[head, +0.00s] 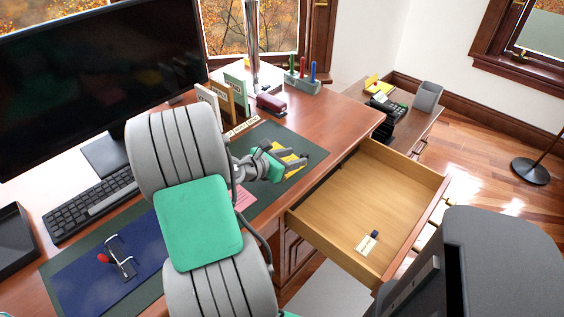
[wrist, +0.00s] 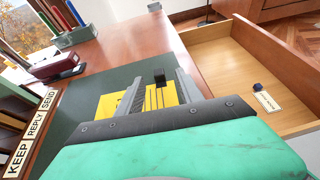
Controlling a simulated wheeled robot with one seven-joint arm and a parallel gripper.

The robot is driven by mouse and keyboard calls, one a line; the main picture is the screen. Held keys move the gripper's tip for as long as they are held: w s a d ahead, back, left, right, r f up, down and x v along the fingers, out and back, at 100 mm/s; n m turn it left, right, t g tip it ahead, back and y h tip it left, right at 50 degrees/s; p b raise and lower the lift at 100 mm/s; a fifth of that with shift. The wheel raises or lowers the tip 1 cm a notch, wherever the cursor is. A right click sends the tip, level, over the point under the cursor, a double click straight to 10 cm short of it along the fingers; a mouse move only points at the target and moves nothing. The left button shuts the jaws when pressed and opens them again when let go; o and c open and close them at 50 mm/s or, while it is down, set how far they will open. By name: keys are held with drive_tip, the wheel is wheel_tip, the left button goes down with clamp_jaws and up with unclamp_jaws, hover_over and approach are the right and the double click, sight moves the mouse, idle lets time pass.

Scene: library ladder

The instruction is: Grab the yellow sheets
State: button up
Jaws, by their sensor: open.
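The yellow sheets (wrist: 112,103) lie on the dark green desk mat (wrist: 77,130). A small black block, perhaps a clip, with thin lines running down from it (wrist: 159,77) shows over the sheets between my fingers. My gripper (wrist: 160,88) is open, its two grey fingers spread above the sheets. In the head view my gripper (head: 293,162) reaches over the right part of the mat and partly hides the yellow sheets (head: 282,152). I cannot tell whether the fingers touch the sheets.
An open wooden drawer (head: 340,205) with a tagged dark item (head: 368,242) juts out at right. Upright folders (head: 237,90), a stapler (head: 271,104) and a pen holder (head: 302,83) stand behind. A KEEP/REPLY/SEND label strip (wrist: 34,131) lies left of the mat. A blue folder (head: 110,275) lies front left.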

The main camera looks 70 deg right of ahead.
sight(302, 155)
drive_tip(key=x, duration=0.4)
drive_tip(key=shift+d+f+b, duration=0.2)
drive_tip(key=shift+f+b, duration=0.05)
drive_tip(key=shift+b, duration=0.05)
drive_tip(key=shift+w+d+f, duration=0.1)
drive_tip(key=shift+w+d, duration=0.1)
drive_tip(key=shift+d, duration=0.1)
drive_tip(key=shift+s+a, duration=0.1)
drive_tip(key=shift+a, duration=0.15)
drive_tip(key=c, duration=0.5)
clamp_jaws()
